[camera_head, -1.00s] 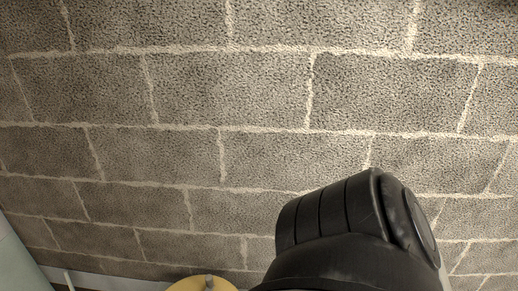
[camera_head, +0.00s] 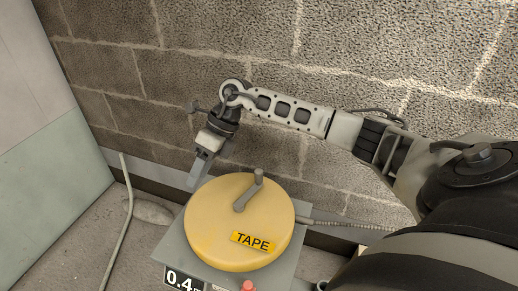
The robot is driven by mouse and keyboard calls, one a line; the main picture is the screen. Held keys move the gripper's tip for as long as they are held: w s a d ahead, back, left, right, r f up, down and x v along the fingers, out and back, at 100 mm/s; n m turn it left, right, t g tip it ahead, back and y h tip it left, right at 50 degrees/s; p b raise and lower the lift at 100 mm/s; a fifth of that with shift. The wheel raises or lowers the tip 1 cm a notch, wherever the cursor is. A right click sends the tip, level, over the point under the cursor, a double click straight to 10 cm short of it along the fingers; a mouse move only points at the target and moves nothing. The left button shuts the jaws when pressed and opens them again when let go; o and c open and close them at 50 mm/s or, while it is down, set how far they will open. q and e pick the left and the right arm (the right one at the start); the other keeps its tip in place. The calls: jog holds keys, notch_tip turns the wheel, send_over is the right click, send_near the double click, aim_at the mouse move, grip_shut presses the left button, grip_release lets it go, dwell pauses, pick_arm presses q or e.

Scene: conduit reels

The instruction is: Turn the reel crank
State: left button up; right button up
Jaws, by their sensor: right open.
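A round yellow reel (camera_head: 215,225) with a "TAPE" label lies flat on a grey stand (camera_head: 292,262) in the lower middle of the head view. Its grey crank (camera_head: 248,193) is on top, with an upright knob at its upper right end. My right arm reaches in from the right, behind the reel. My right gripper (camera_head: 196,180) is open and empty, pointing down at the reel's upper left edge. It is apart from the crank; whether it touches the reel's rim I cannot tell. My left gripper is not in view.
A block wall (camera_head: 290,60) stands close behind my right arm. A pale panel (camera_head: 50,130) is at the left. A light cable (camera_head: 128,215) runs along the floor, and a ribbed hose (camera_head: 340,226) leaves the reel to the right. A red knob (camera_head: 248,286) is at the bottom edge.

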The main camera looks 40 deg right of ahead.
jog(key=w+d+h+b, duration=0.1)
jog(key=d+h, duration=0.2)
jog(key=d, duration=0.6)
jog(key=r+m+h+b, duration=0.1)
jog(key=r+h+b, duration=0.1)
jog(key=h, duration=0.2)
send_over(259, 171)
jog(key=shift+g, duration=0.3)
notch_tip(259, 171, down, 15)
jog(key=b, duration=0.5)
jog(key=shift+w+f, duration=0.1)
jog(key=shift+f, duration=0.15)
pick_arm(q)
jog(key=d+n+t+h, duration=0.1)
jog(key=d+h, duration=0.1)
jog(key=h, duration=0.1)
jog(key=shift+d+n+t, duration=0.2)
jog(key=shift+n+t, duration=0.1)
pick_arm(e)
grip_shut()
